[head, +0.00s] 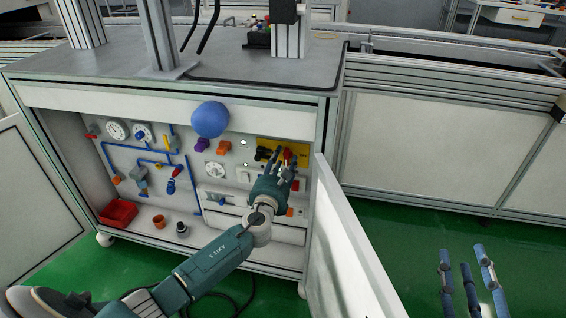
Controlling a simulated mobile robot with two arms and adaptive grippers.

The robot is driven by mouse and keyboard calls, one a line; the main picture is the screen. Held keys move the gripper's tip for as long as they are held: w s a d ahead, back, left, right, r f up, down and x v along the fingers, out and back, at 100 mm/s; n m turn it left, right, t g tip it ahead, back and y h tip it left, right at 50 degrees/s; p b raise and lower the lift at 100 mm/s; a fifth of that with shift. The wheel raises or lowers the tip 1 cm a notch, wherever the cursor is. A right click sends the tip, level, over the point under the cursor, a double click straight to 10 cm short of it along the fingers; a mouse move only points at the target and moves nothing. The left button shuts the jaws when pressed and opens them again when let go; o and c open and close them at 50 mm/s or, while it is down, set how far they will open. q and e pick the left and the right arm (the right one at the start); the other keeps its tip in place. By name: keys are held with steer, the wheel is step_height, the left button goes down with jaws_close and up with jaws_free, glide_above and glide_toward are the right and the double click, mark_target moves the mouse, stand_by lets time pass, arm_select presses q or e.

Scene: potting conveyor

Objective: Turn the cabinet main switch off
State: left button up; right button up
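The cabinet (325,112) stands open, with its inner panel showing. A red switch handle (287,153) sits on a yellow plate (303,152) at the panel's upper right; I take it to be the main switch. My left gripper (284,158) reaches in just in front of the yellow plate. Its fingers look spread, with tips by the red handle and partly covering it; I cannot tell whether they touch. My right gripper (466,262) is at the lower right, away from the cabinet, fingers spread and empty.
The open right door (345,250) stands to the right of my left arm; the left door (35,200) is open too. A blue ball (210,119) shows at the cabinet's upper edge. A red bin (118,213) and small pots (159,221) stand inside. Green floor is free at right.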

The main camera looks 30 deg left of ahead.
arm_select(q)
steer(key=shift+w, duration=0.1)
arm_select(e)
steer(key=shift+r, duration=0.15)
arm_select(q)
jaws_close()
